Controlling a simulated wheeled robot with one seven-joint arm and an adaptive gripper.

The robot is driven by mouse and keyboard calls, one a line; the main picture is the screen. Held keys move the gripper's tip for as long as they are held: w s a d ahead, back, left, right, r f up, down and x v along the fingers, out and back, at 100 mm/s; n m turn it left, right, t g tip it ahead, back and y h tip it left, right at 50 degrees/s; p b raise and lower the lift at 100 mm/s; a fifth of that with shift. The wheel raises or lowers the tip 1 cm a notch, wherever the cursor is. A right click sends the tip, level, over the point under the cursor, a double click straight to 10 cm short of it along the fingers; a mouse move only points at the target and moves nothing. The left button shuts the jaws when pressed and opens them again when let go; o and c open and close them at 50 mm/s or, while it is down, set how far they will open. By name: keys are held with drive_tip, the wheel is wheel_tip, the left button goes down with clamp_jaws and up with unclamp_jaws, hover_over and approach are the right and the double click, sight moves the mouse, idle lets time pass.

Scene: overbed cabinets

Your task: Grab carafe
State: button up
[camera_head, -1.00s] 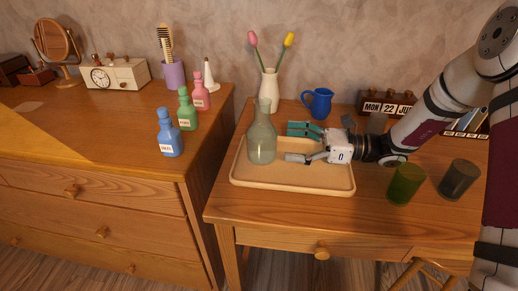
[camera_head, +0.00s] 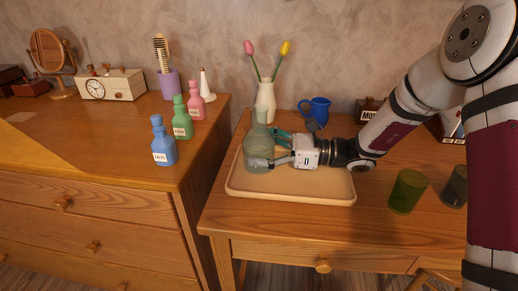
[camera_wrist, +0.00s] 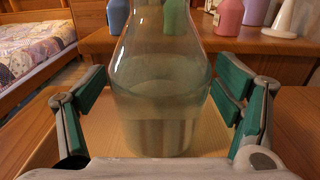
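The carafe (camera_head: 257,143) is a clear greenish glass bottle with a narrow neck, standing upright on the left part of a tan tray (camera_head: 300,190). My gripper (camera_head: 266,151) reaches it from the right, with its fingers at the carafe's sides. In the wrist view the carafe (camera_wrist: 162,85) stands between the teal finger pads, and my gripper (camera_wrist: 160,105) is open, with visible gaps on both sides of the glass.
A white vase (camera_head: 265,100) with two tulips stands behind the carafe, and a blue mug (camera_head: 317,110) stands behind my gripper. A green cup (camera_head: 407,190) and a dark cup (camera_head: 454,187) stand to the right. Coloured bottles stand on the dresser (camera_head: 100,165) at left.

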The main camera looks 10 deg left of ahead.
drive_tip(key=c, duration=1.4)
drive_tip(key=shift+c, duration=0.7)
drive_tip(key=shift+r, duration=0.15)
